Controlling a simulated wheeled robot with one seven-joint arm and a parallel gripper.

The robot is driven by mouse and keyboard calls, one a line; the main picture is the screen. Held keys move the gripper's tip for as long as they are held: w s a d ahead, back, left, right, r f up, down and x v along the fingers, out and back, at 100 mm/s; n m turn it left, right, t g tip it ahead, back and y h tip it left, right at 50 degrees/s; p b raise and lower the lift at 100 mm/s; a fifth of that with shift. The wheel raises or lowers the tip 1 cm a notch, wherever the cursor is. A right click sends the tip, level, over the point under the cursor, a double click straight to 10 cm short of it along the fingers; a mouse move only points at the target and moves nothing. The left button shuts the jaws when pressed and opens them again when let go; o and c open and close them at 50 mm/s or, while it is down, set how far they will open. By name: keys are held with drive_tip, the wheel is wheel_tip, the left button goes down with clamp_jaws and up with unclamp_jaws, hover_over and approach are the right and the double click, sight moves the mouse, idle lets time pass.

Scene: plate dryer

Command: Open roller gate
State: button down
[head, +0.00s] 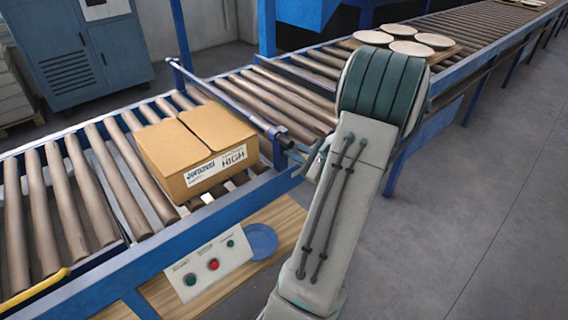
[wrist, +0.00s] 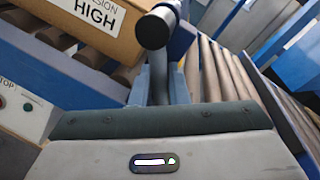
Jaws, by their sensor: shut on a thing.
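The roller gate (head: 225,100) is a dark blue-grey bar lying across the roller conveyor, just right of a cardboard box. Its near end reaches the conveyor's front rail. In the wrist view the gate's dark rounded end (wrist: 153,30) stands just beyond my gripper (wrist: 160,80). My gripper (head: 312,160) is at the near end of the gate and is shut on it. My arm partly hides the fingers in the head view, and the exact contact is hidden in the wrist view.
The cardboard box (head: 198,150) sits on the rollers against the gate's left side. A button panel (head: 208,265) with a red button is below the front rail. Round plates (head: 410,48) lie on a board farther along the conveyor. Open floor (head: 500,200) is at right.

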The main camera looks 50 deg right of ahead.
drive_tip(key=n+b, duration=0.1)
drive_tip(key=d+n+b, duration=0.1)
drive_tip(key=b, duration=0.1)
drive_tip(key=n+b, duration=0.1)
drive_tip(key=b, duration=0.1)
drive_tip(key=shift+d+r+g+h, duration=0.15)
drive_tip(key=shift+r+g+h, duration=0.15)
drive_tip(key=shift+h, duration=0.1)
drive_tip(key=n+b, duration=0.1)
drive_tip(key=b, duration=0.1)
drive_tip(key=n+b, duration=0.1)
drive_tip(key=b, duration=0.1)
drive_tip(key=shift+d+r+n+h+b, duration=0.25)
drive_tip(key=shift+r+n+h+b, duration=0.05)
drive_tip(key=shift+r+b, duration=0.1)
drive_tip(key=n+b, duration=0.1)
drive_tip(key=b, duration=0.1)
drive_tip(key=r+n+b, duration=0.1)
drive_tip(key=b, duration=0.2)
drive_tip(key=shift+s+d+r+n+h, duration=0.1)
drive_tip(key=shift+d+r+n+h, duration=0.1)
drive_tip(key=shift+n+h, duration=0.15)
drive_tip(key=r+n+b, duration=0.1)
drive_tip(key=b, duration=0.2)
drive_tip(key=shift+r+h, duration=0.15)
drive_tip(key=shift+h, duration=0.2)
drive_tip(key=shift+d+r+n, duration=0.1)
drive_tip(key=shift+n, duration=0.15)
drive_tip(key=c, duration=1.5)
unclamp_jaws()
